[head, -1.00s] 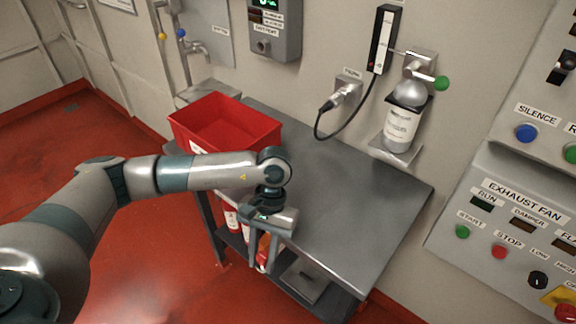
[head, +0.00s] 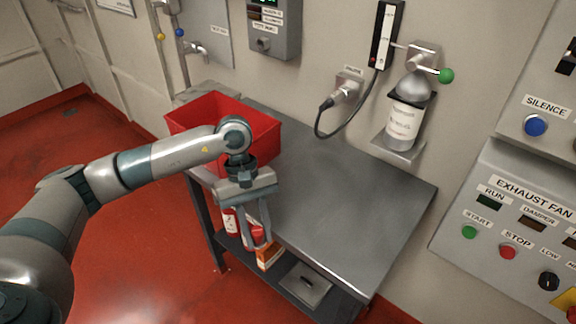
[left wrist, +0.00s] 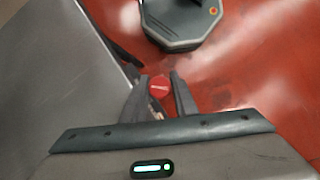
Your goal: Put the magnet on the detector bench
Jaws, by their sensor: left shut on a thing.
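My left gripper (head: 257,238) hangs off the front left edge of the grey metal bench (head: 340,200), fingers pointing down. It is shut on a small red round piece with a pale mark, which I take for the magnet (left wrist: 158,87); it shows between the fingertips in the left wrist view. In the head view the fingers and red items behind make the held piece hard to pick out. No label on the bench is readable as a detector bench. My right gripper is not in view.
A red bin (head: 207,113) stands on the bench's back left. A labelled bottle (head: 404,125) sits on a wall bracket above the bench. An orange box (head: 270,257) and red-and-white items are on the lower shelf. The bench top's middle and right are clear.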

